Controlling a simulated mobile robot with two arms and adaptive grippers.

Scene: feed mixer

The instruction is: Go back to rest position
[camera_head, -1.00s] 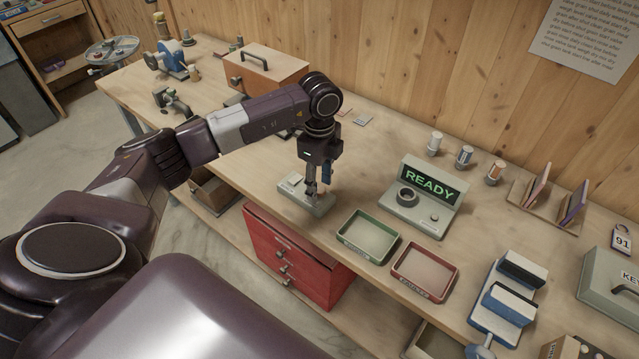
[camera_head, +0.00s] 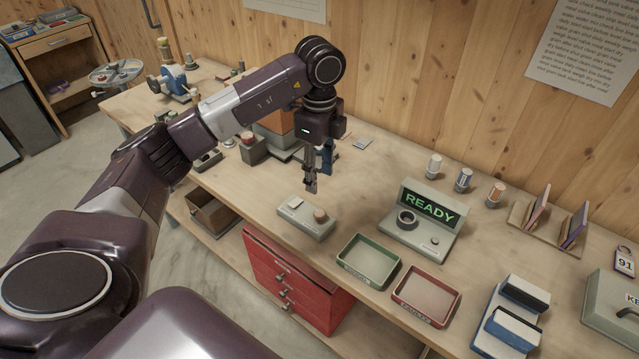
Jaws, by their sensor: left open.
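My left gripper (camera_head: 318,178) hangs pointing down over the workbench (camera_head: 345,190), fingers apart with nothing between them. My left arm comes in from the left and hides part of the bench's back. My right gripper is not in view.
To the right are a grey device reading READY (camera_head: 427,208), a green tray (camera_head: 368,261) and a red tray (camera_head: 426,295). Behind them stand several small canisters (camera_head: 464,179). A red drawer cabinet (camera_head: 295,280) sits under the bench. The wooden wall bounds the back.

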